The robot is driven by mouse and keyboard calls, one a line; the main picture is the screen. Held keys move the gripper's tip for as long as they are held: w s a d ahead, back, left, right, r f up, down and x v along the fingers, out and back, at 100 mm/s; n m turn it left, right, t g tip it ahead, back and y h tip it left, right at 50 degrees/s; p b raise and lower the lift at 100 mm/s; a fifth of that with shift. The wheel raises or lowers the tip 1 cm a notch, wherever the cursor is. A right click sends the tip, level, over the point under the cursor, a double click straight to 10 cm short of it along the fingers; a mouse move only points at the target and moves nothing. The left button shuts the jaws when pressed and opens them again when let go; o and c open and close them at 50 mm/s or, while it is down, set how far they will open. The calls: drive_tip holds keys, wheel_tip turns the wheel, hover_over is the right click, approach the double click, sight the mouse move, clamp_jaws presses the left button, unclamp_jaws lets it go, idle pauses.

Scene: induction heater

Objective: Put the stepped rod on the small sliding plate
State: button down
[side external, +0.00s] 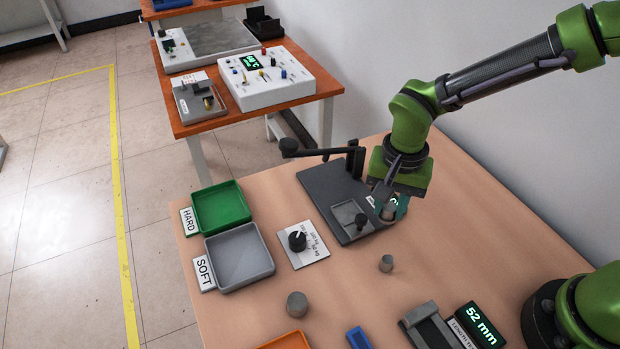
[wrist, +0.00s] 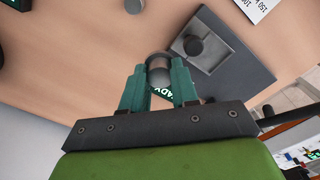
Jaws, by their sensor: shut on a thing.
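My gripper (side external: 391,207) is shut on a small grey rod (side external: 388,213), taken to be the stepped rod. In the wrist view the rod (wrist: 158,68) sits between the teal fingertips (wrist: 158,80), its round end showing; any step is hard to make out. The small grey sliding plate (side external: 343,211) lies on a dark base (side external: 325,190), left of the held rod. The plate (wrist: 213,61) also shows in the wrist view, to the right of the rod, with a dark round knob-like piece (wrist: 193,44) on it. The rod appears apart from the plate.
A dark lever (side external: 320,152) stands at the back of the base. Two grey cylinders, one small (side external: 386,263) and one larger (side external: 297,304), stand nearer the front. A dial panel (side external: 303,245), green tray (side external: 221,206) and grey tray (side external: 240,257) lie left.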

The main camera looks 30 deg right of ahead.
hover_over(348, 212)
drive_tip(key=shift+s+f, duration=0.1)
drive_tip(key=shift+f, duration=2.05)
drive_tip(key=shift+f, duration=0.1)
drive_tip(key=c, duration=0.9)
unclamp_jaws()
drive_tip(key=shift+o, duration=0.2)
